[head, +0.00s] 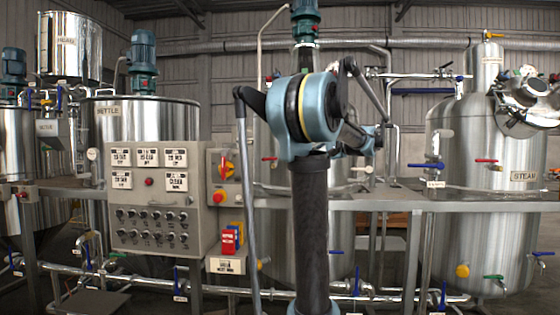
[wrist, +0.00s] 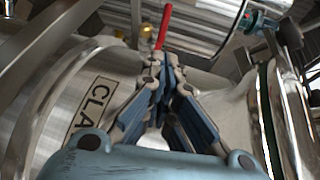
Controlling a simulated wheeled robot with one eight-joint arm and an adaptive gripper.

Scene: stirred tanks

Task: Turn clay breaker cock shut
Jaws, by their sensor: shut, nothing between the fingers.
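A steel vessel (wrist: 45,130) with a label plate (wrist: 95,100) reading "CLA", the rest cut off by my gripper, fills the left of the wrist view. A cock with a red lever handle (wrist: 163,27) stands just beyond my fingertips, its lever pointing up in the picture. My gripper (wrist: 161,62) is shut and empty, its tips close below the red handle; I cannot tell whether they touch it. The cock's body is partly hidden behind the fingers. In the head view my arm covers the middle tank (head: 272,215), and my gripper is not clearly seen.
A grey control panel (head: 150,200) stands left of my arm. A steel railing (head: 460,206) crosses in front of the tanks. The large right tank (head: 480,235) carries several coloured handles. In the wrist view, another steel cylinder (wrist: 205,20) and a dark-rimmed vessel (wrist: 280,120) crowd the gripper.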

